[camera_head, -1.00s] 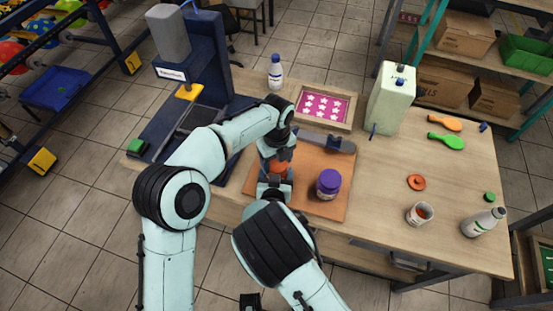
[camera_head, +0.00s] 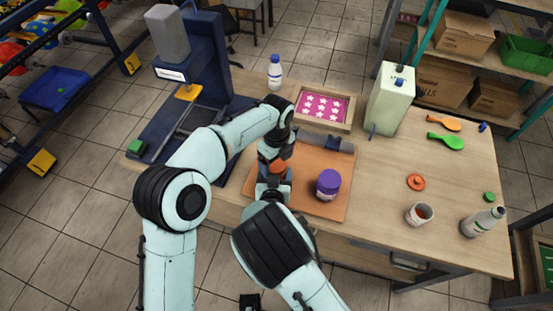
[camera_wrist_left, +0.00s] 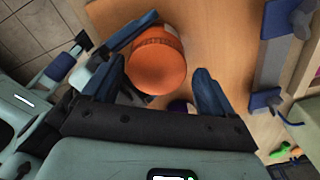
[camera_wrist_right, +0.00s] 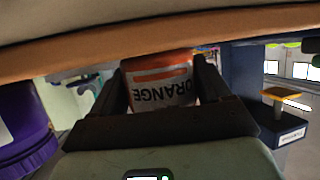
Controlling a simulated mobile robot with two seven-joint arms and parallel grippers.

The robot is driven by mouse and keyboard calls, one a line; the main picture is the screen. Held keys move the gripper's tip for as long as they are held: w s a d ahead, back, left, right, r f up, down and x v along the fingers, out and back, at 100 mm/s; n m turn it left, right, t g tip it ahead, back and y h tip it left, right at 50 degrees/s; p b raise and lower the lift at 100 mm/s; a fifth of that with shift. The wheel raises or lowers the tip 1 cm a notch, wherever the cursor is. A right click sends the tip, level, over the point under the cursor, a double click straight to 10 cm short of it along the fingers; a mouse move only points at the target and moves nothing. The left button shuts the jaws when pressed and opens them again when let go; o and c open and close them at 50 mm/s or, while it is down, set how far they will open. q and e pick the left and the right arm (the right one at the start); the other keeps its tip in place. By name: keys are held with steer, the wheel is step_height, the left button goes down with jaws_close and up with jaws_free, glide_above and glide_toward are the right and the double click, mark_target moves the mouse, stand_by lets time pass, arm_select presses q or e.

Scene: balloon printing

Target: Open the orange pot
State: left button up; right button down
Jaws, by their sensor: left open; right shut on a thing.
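The orange pot (camera_head: 280,166) has a round orange lid and a white body with an "ORANGE" label, which reads upside down in the right wrist view (camera_wrist_right: 160,88). It is at the left part of the brown board (camera_head: 322,208). My right gripper (camera_wrist_right: 160,68) is shut on the pot's body. My left gripper (camera_head: 274,156) is open above the pot. In the left wrist view its fingers stand either side of the lid (camera_wrist_left: 158,64), with gaps visible. The lid sits on the pot. The arms partly hide the pot in the head view.
A purple-lidded pot (camera_head: 328,184) stands close right on the board. A loose orange lid (camera_head: 416,182), a white cup (camera_head: 420,214) and a bottle (camera_head: 482,222) are farther right. A star tray (camera_head: 322,106) and dark press (camera_head: 195,75) stand behind. The table's middle right is clear.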

arm_select(q)
step_height(320, 180, up, 4)
steer(key=shift+r, duration=0.2)
steer(key=shift+c, duration=0.3)
steer(key=shift+r+m, duration=0.7)
steer(key=shift+m, duration=0.1)
steer(key=shift+r+m, duration=0.8)
steer(key=shift+r, duration=0.1)
steer(key=shift+f, duration=3.9)
steer(key=c, duration=1.1)
steer(key=n, duration=0.3)
